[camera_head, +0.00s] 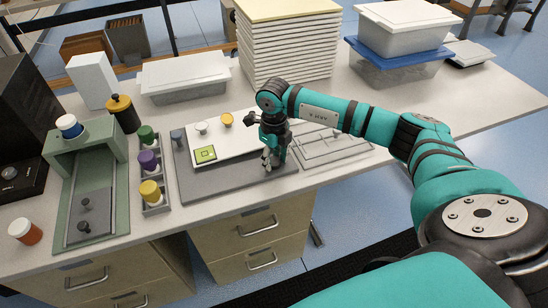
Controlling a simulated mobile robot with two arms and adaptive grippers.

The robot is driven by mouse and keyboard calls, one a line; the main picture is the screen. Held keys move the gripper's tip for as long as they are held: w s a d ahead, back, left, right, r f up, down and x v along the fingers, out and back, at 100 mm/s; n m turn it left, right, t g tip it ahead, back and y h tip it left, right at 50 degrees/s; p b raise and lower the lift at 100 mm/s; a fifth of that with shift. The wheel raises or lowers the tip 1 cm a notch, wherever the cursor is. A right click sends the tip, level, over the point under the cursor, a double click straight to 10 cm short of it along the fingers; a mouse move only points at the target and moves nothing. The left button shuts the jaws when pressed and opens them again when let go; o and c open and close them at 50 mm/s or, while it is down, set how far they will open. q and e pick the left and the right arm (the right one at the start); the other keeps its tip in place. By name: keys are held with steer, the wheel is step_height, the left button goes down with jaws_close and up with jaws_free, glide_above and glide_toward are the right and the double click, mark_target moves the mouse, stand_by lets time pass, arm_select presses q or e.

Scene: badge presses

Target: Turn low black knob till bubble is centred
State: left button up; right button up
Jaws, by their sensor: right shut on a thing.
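A white plate (226,150) lies on a grey base on the table. A yellow-green square level (205,154) sits on the plate's front left; its bubble is too small to place for certain. A white knob (201,128) and a yellow knob (227,120) stand on the back of the plate. My right gripper (268,163) points down at the plate's front right corner. Its fingers are shut on the low black knob, which they largely hide. My left gripper is out of view.
A grey slab with raised outlines (328,145) lies right of the base. A green press (90,185) and a rack with green, purple and yellow pots (152,210) stand to the left. Stacked sheets (286,45) and tubs (185,78) fill the back. The table's front edge is close.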

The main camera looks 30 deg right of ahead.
mark_target(274, 161)
steer(key=m, duration=0.5)
steer(key=shift+r, duration=0.1)
steer(key=m+p, duration=0.1)
steer(key=m, duration=0.4)
stand_by(0.4)
steer(key=shift+w, duration=0.1)
steer(key=o, duration=1.2)
step_height(274, 161, up, 12)
steer(key=shift+f, duration=0.1)
